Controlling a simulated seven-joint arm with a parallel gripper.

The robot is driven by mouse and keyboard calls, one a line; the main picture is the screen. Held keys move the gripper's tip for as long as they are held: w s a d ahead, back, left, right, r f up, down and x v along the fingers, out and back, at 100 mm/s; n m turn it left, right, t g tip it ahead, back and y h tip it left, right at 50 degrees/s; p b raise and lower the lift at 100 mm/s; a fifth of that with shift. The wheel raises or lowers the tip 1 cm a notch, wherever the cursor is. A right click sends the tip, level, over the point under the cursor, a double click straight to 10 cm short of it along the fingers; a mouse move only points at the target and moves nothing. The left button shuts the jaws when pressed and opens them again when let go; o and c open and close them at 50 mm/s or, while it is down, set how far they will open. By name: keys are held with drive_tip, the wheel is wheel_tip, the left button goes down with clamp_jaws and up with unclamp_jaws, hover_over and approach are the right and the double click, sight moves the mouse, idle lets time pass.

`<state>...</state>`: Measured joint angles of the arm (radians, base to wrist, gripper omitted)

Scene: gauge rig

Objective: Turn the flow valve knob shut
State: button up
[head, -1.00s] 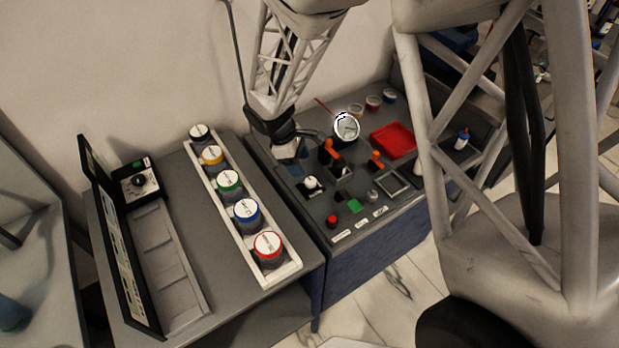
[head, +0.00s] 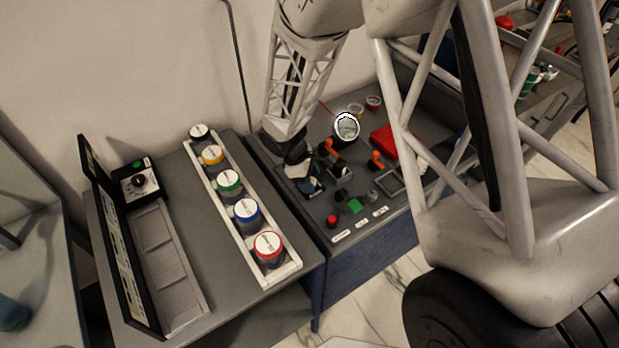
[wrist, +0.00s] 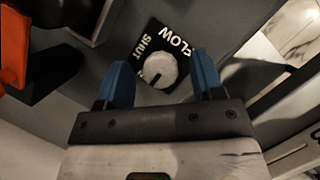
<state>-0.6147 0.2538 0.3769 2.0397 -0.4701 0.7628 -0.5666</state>
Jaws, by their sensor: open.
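The flow valve knob (wrist: 161,69) is a round white knob with a dark pointer mark, on a black plate lettered FLOW and SHUT. In the wrist view the mark lies toward the knob's lower left, and SHUT is at the plate's upper left. My gripper (wrist: 160,60) is open, with one blue finger on each side of the knob and visible gaps between. In the head view my gripper (head: 309,188) is over the left part of the rig panel and largely hides the knob. Whether the fingers are down at knob height is unclear.
An orange lever (head: 332,148) and a round gauge (head: 346,127) stand close to the right of my gripper. A white rack (head: 228,205) of several colored-lid jars stands left.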

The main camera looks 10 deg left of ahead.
drive_tip(key=c, duration=0.9)
drive_tip(key=shift+m, duration=0.5)
drive_tip(key=m+g, duration=0.1)
drive_tip(key=m, duration=0.2)
drive_tip(key=shift+m+g, duration=0.3)
drive_tip(key=shift+g, duration=0.1)
drive_tip(key=m+g+y, duration=0.1)
drive_tip(key=m, duration=0.3)
drive_tip(key=shift+w, duration=0.15)
drive_tip(key=m, duration=0.2)
drive_tip(key=m+g+y, duration=0.1)
drive_tip(key=m, duration=0.2)
drive_tip(key=shift+d+r+y, duration=0.1)
drive_tip(key=shift+y, duration=0.2)
drive_tip(key=m+y, duration=0.1)
drive_tip(key=m, duration=0.3)
drive_tip(key=shift+g+y, duration=0.3)
drive_tip(key=shift+y, duration=0.1)
drive_tip(key=shift+m, duration=0.3)
